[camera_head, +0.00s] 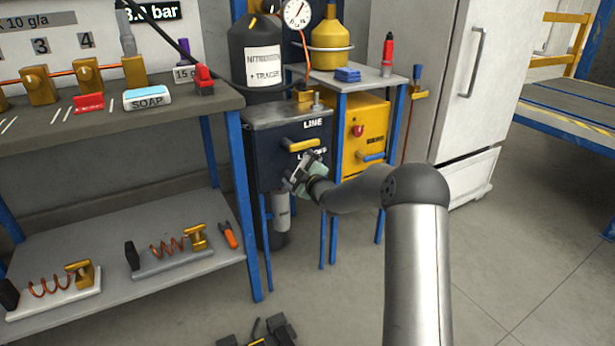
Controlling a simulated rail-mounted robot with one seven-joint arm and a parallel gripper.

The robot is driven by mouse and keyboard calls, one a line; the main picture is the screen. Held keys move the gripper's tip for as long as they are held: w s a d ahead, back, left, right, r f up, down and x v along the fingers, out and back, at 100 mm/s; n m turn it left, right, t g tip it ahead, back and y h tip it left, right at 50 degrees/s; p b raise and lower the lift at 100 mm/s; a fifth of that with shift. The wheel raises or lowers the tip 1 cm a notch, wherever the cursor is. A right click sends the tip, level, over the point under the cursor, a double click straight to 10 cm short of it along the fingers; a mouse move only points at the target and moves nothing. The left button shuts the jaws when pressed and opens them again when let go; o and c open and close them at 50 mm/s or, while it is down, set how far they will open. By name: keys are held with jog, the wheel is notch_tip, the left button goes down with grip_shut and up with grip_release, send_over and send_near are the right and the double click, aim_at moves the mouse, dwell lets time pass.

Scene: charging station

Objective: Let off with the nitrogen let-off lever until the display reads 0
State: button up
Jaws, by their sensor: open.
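The dark blue nitrogen box (262,150) stands between the workbench and a yellow unit. A yellow lever (303,145) sits under its word LINE. The lower label, partly covered, appears to read LET-OFF; my gripper hides the let-off lever there, if it is in that spot. My gripper (294,181) is open in front of the lower part of the box; I cannot tell whether it touches anything. The display (160,11) at the top left reads about 3.0 bar, its first digit partly covered by a dark cable.
A dark nitrogen bottle (253,45) with a dial gauge (297,12) stands behind the box. The yellow unit (368,125) has a red knob and blue lever. The workbench (100,118) is at left, a white fridge (482,80) at right.

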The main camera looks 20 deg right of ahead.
jog(key=p+v, duration=0.3)
jog(key=v, duration=1.4)
jog(key=shift+p, duration=0.35)
